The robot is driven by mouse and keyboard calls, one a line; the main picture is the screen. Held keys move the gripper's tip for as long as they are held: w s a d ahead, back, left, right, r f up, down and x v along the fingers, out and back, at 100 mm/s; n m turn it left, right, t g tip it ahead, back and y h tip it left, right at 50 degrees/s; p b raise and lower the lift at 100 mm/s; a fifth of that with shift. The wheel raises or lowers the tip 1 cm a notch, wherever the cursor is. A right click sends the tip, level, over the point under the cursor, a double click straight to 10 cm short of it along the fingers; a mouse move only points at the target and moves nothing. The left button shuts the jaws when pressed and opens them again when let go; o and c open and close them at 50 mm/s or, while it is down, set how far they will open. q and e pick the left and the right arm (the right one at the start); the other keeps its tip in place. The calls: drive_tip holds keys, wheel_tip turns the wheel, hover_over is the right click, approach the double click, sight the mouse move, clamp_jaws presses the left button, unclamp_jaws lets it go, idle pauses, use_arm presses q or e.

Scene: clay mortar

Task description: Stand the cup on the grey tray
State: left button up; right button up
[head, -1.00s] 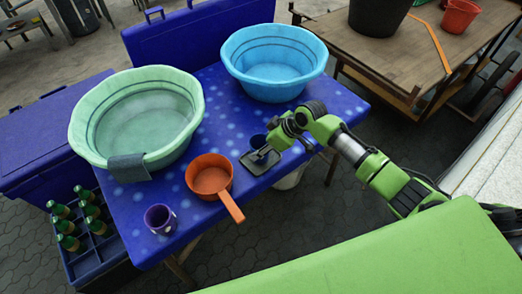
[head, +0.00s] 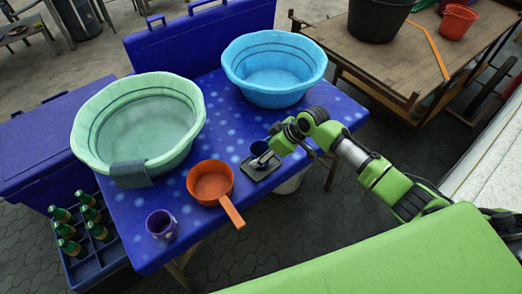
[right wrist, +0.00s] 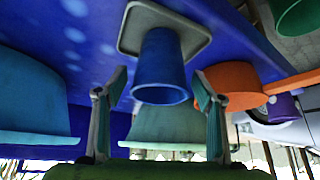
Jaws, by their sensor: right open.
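A blue cup (head: 259,148) stands upright on the small grey tray (head: 262,174) near the right part of the table; my gripper partly hides it in the head view. In the right wrist view, which is upside down, the cup (right wrist: 160,65) has its base against the tray (right wrist: 190,17) and its rim towards the bottom of the picture. My right gripper (head: 266,157) is open beside the cup. In the right wrist view its fingers (right wrist: 160,97) are spread to either side of the cup, with visible gaps. My left gripper is not in view.
An orange pan (head: 211,185) with its handle and a purple mug (head: 161,226) share the blue spotted table (head: 215,90). A green basin (head: 138,125) and a light blue basin (head: 274,70) stand behind. A crate of bottles (head: 95,255) is at the lower left.

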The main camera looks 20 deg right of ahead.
drive_tip(key=p+v, duration=0.9)
drive_tip(key=v, duration=0.2)
drive_tip(key=s+d+f+m+h, duration=0.25)
drive_tip(key=s+f, duration=0.45)
drive_tip(key=f, duration=0.5)
drive_tip(key=s+d+f+m+h, duration=0.1)
drive_tip(key=s+d+f+m, duration=0.4)
drive_tip(key=f, duration=0.8)
drive_tip(key=s+a+f+g, duration=0.1)
drive_tip(key=s+f, duration=0.3)
drive_tip(key=s, duration=0.7)
drive_tip(key=s+a+f+g+h, duration=0.1)
drive_tip(key=s+a+f, duration=0.2)
drive_tip(key=s, duration=0.8)
drive_tip(key=s+a+f+g, duration=0.1)
drive_tip(key=s+f, duration=0.5)
drive_tip(key=s, duration=0.6)
drive_tip(key=shift+a+f+g, duration=0.15)
drive_tip(key=shift+a+g, duration=0.15)
drive_tip(key=shift+a, duration=0.25)
drive_tip(key=shift+n, duration=0.25)
